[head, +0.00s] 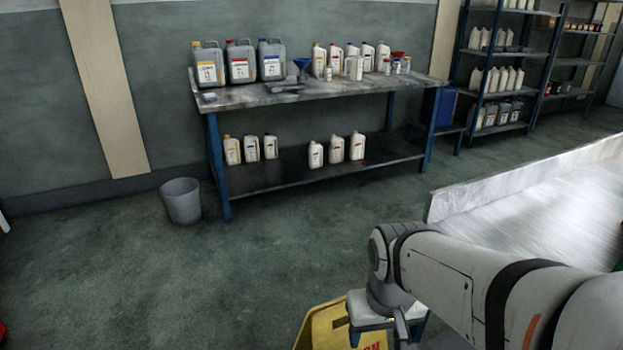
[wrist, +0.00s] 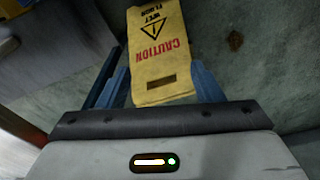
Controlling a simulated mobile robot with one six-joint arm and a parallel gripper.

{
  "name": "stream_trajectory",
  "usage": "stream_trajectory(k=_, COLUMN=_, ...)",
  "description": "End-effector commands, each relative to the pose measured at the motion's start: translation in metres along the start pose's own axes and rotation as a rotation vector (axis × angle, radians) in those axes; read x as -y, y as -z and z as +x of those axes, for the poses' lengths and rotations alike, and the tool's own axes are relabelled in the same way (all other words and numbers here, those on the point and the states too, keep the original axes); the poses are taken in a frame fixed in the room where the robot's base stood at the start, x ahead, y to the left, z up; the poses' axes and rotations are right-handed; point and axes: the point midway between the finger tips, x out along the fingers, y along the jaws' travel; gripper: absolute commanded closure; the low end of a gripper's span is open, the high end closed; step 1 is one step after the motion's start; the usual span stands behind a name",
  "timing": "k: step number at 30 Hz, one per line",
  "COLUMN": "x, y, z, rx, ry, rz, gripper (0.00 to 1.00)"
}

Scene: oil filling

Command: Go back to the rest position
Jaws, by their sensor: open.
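My arm reaches in from the lower right of the head view, bent at its wrist, with its end pointing down. In the wrist view my gripper (wrist: 157,72) shows two blue fingers spread apart, with nothing held between them. Beyond the fingers is a yellow wet-floor caution sign (wrist: 160,40). The sign (head: 325,328) also shows at the bottom of the head view, partly hidden behind my arm's end. I cannot tell the exact gap between the fingers and the sign.
A metal workbench (head: 330,90) with cans and bottles stands against the back wall. A grey bin (head: 181,200) is at its left. A pale metal-topped surface (head: 540,205) lies to the right, near my arm. Shelves (head: 495,70) stand at the back right. The floor at centre-left is clear.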

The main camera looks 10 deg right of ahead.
Motion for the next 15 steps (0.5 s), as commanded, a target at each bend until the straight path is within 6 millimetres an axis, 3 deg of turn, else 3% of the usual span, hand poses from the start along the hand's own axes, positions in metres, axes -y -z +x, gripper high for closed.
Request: stream_trajectory(k=15, x=-0.003, y=0.008, z=-0.165, rx=-0.016, ry=-0.013, rz=-0.070, gripper=0.40)
